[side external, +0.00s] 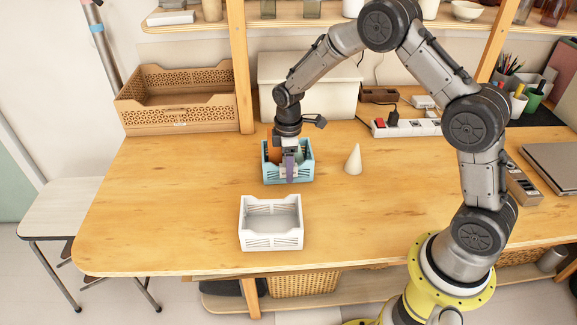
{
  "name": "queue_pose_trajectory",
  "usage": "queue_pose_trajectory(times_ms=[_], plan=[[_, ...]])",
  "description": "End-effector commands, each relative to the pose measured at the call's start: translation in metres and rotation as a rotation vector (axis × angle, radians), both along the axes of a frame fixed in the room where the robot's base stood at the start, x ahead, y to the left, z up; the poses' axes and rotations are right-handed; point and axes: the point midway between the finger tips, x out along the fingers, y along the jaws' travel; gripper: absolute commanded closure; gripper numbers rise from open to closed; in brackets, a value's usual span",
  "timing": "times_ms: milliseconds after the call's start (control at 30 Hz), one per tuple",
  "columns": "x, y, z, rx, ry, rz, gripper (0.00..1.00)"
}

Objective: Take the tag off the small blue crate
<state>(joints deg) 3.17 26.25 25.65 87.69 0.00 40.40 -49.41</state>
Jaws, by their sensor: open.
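The small blue crate (304,170) stands on the wooden table, behind a white crate. My gripper (289,165) points down at the blue crate's front part. It is open, and its fingers hide part of the crate. A purple piece (289,167) shows at the fingers by the crate's front wall. I cannot tell whether it is the tag or how it sits on the crate. Something orange-brown (274,148) shows at the crate's back left.
The white crate (271,241) stands in front, and a white cone (353,160) to the right. A brown crate (180,122) and a large white box (335,98) stand behind. A power strip (406,128) lies at the back right. The table's left front is clear.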

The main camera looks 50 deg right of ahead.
Motion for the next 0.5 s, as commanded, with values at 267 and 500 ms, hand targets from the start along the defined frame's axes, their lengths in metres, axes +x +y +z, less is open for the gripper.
queue_pose_trajectory(times_ms=[267,500], plan=[[0.0000,0.0000,0.0000,0.000,0.000,0.000,0.57],[0.0000,0.0000,0.0001,0.000,0.000,0.000,1.00]])
